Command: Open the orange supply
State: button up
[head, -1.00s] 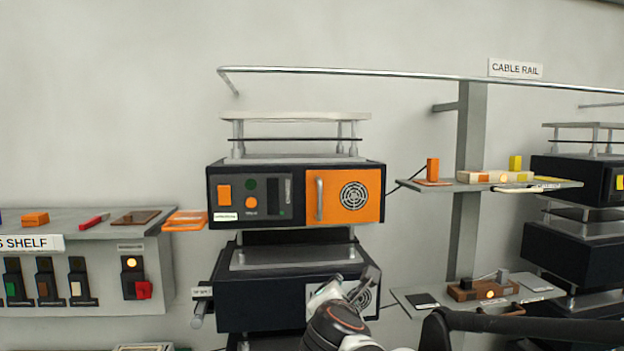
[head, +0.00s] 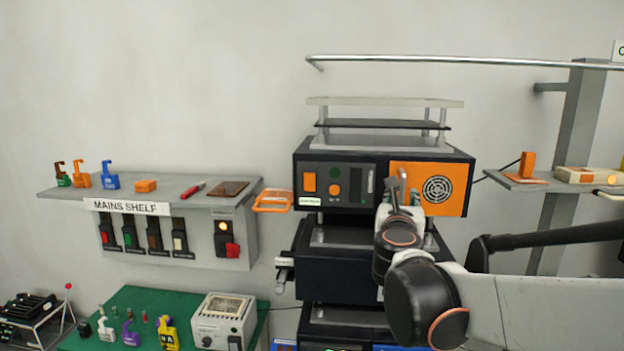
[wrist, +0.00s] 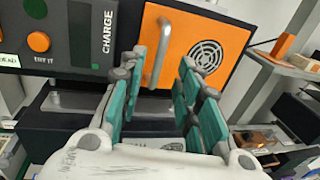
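The orange supply (head: 335,185) is a dark box on top of the middle stack, with an orange front door (head: 455,183) that sits flush and looks closed. The door has a round vent and an upright metal handle near its left edge. In the wrist view the handle (wrist: 161,50) shows in full on the orange door (wrist: 185,35). My gripper (head: 402,185) is in front of the door's left part and hides most of the handle in the head view. In the wrist view my gripper (wrist: 160,68) is open, its teal fingers to either side of the handle's lower part. I cannot tell whether they touch it.
More dark units (head: 340,262) stand below the supply. The mains shelf (head: 60,190) is at left, with an orange tray (head: 272,200) beside the supply. A small shelf (head: 530,183) is close on the right. A green-topped table (head: 130,297) is at lower left.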

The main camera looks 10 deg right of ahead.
aim_at(402, 191)
jog(key=p+x, duration=0.1)
jog(key=x, duration=0.7)
jog(key=shift+w+d, duration=0.1)
jog(key=shift+w, duration=0.1)
jog(key=shift+f, duration=0.1)
grip_shut()
